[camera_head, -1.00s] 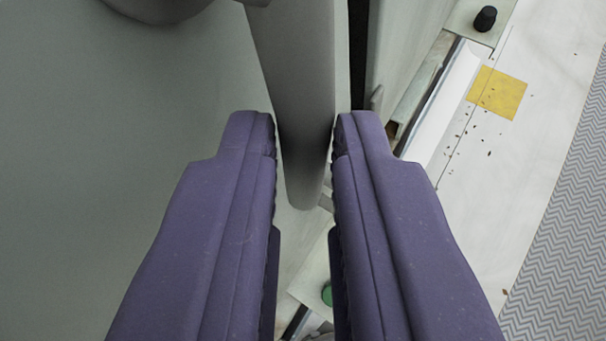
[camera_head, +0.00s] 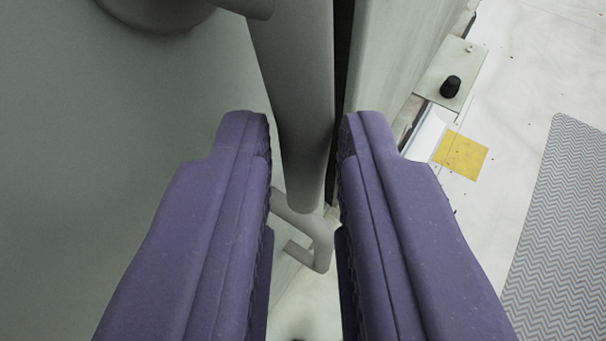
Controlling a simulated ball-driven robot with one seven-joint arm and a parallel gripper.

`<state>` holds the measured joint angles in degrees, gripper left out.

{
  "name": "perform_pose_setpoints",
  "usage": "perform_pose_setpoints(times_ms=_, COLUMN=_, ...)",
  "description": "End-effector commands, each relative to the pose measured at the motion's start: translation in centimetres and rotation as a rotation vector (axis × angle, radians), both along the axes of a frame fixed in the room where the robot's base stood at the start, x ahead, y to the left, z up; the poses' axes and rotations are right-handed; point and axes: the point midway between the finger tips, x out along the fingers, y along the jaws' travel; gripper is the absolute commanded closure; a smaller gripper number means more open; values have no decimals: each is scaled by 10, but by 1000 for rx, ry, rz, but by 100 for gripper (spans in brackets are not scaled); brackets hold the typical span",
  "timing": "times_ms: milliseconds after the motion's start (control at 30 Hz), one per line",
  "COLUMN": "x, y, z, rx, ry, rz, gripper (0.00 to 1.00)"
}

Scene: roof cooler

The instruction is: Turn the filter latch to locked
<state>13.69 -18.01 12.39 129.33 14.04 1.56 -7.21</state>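The filter latch appears as a long grey rounded bar (camera_head: 298,95), with a round grey hub (camera_head: 160,8) at the top left, partly cut off by the frame. The bar runs down between the two purple fingers of my gripper (camera_head: 305,135), and its blunt end shows between them. The fingers straddle the bar, with a thin gap beside it on the left and a very narrow one on the right. The gripper looks slightly open around the bar. Any lock marking is out of view.
A grey-green panel (camera_head: 120,110) fills the left. A forked grey pipe (camera_head: 316,240) lies below the bar's end. At right are a plate with a black knob (camera_head: 450,87), a yellow patch (camera_head: 461,155) and a grey zigzag mat (camera_head: 560,230) on the pale roof.

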Motion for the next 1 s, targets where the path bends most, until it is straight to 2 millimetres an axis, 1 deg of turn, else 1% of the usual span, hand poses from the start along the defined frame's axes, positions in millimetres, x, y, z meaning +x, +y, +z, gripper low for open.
perform_pose_setpoints(times_ms=33, x=0, y=0, z=1, rx=0, ry=-1, rz=0, gripper=67)
perform_pose_setpoints(times_ms=67, x=0, y=0, z=1, rx=0, ry=-1, rz=0, gripper=60)
perform_pose_setpoints(times_ms=100, x=0, y=0, z=0, rx=0, ry=0, rz=0, gripper=58)
perform_pose_setpoints(times_ms=333, x=-1, y=0, z=-1, rx=0, ry=3, rz=0, gripper=58)
perform_pose_setpoints(times_ms=400, x=-4, y=0, z=1, rx=0, ry=3, rz=0, gripper=58)
perform_pose_setpoints(times_ms=467, x=-10, y=1, z=5, rx=0, ry=2, rz=0, gripper=58)
perform_pose_setpoints(times_ms=700, x=-51, y=3, z=25, rx=0, ry=-1, rz=0, gripper=58)
perform_pose_setpoints(times_ms=800, x=-63, y=3, z=29, rx=0, ry=0, rz=-1, gripper=58)
perform_pose_setpoints(times_ms=900, x=-70, y=4, z=31, rx=0, ry=1, rz=0, gripper=58)
perform_pose_setpoints(times_ms=1000, x=-72, y=4, z=31, rx=0, ry=2, rz=0, gripper=58)
